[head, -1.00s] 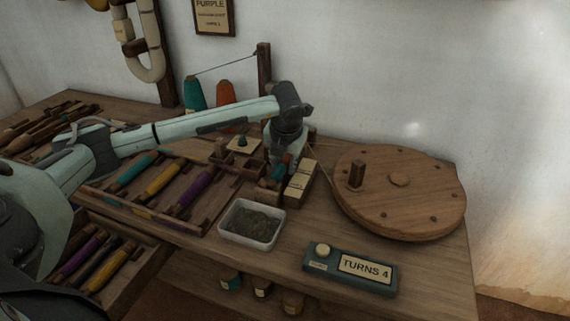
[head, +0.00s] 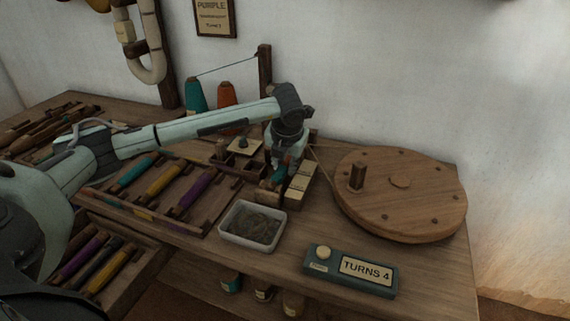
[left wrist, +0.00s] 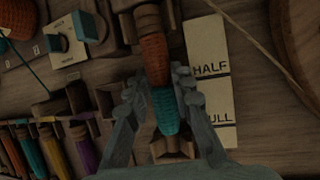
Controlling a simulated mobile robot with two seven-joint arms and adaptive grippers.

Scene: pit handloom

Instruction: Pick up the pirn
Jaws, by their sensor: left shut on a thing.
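The pirn (left wrist: 154,56) lies in a wooden holder on the bench and is wound with orange and teal thread. In the left wrist view it runs up between my fingers, with its bare wooden end at the top. My left gripper (left wrist: 160,98) is shut on it, with one finger on each side. In the head view my left gripper (head: 278,168) reaches down over the holder and hides most of the pirn; a teal part shows below it. My right gripper is in neither view.
A HALF/FULL gauge block (left wrist: 207,70) stands close beside the pirn. A large wooden wheel (head: 425,205) is to the right, with a thread running to it. A white tray (head: 231,236), a TURNS 4 counter (head: 330,268) and a rack of coloured pirns (head: 160,205) are nearby.

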